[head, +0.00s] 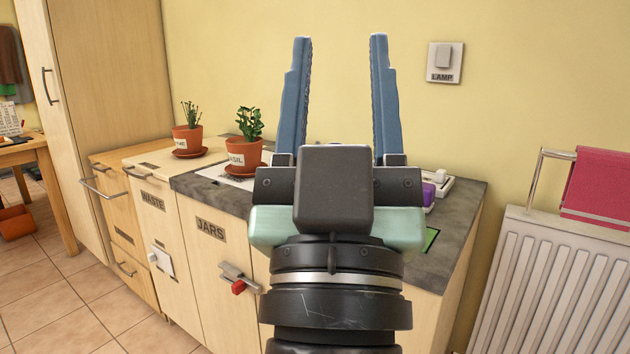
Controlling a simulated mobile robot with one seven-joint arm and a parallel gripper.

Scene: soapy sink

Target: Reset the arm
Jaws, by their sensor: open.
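My gripper (340,95) is in the middle of the head view, raised in front of the counter and pointing up and away. Its two blue fingers stand wide apart. Only the yellow wall shows between them, so it is empty. The gripper body and wrist hide part of the grey worktop (462,200) and some of what lies on it.
Two potted plants, one (187,138) on the wooden top and one (247,150) on the worktop, stand left of my gripper. A purple item (429,194) is partly hidden at right. A radiator (560,280) with a pink towel (603,185) stands far right. Tiled floor (75,300) is clear at lower left.

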